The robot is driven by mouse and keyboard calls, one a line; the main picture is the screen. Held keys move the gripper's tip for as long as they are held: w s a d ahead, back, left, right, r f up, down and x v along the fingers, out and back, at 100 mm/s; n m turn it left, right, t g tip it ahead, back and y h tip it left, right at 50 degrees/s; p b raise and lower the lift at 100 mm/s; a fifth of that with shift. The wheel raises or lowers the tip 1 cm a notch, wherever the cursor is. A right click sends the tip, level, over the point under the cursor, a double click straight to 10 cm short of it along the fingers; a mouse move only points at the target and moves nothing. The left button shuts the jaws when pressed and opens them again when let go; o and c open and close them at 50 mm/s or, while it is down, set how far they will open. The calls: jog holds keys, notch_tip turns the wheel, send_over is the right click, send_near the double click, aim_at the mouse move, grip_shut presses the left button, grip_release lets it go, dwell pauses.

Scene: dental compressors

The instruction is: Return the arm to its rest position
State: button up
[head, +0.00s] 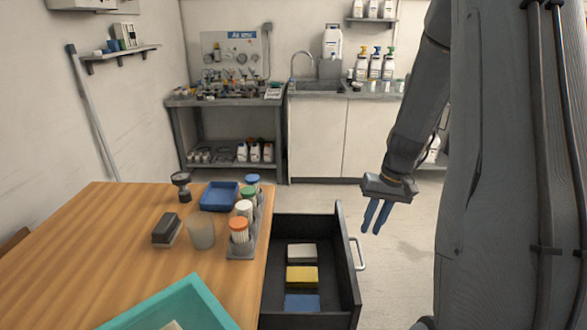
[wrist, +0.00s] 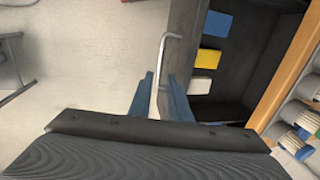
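My arm reaches down on the right of the head view. My gripper (head: 371,231) hangs over the floor to the right of the open drawer (head: 341,240), pointing down. Its two blue fingers are apart with nothing between them, and they also show in the wrist view (wrist: 160,98). The drawer's metal handle (head: 360,254) appears between the fingers in the wrist view (wrist: 162,62). In the head view the gripper looks apart from the handle and higher.
The drawer holds a white block (head: 302,253), a yellow block (head: 302,276) and a blue block (head: 302,302). The wooden table (head: 110,235) carries a blue tray (head: 220,196), a teal bin (head: 165,300) and capped containers (head: 239,230). Open floor (head: 400,250) lies around my gripper.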

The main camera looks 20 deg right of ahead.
jog(key=s+a+r+n+h, duration=0.1)
jog(key=s+a+r+n, duration=0.1)
jog(key=s+a, duration=0.4)
jog(key=s+a+r+n+h, duration=0.1)
jog(key=s+a+r, duration=0.3)
jog(key=a, duration=1)
jog(key=s, duration=0.3)
jog(key=shift+s+n, duration=0.15)
jog(key=shift+n, duration=0.25)
jog(key=shift+a+r, duration=0.1)
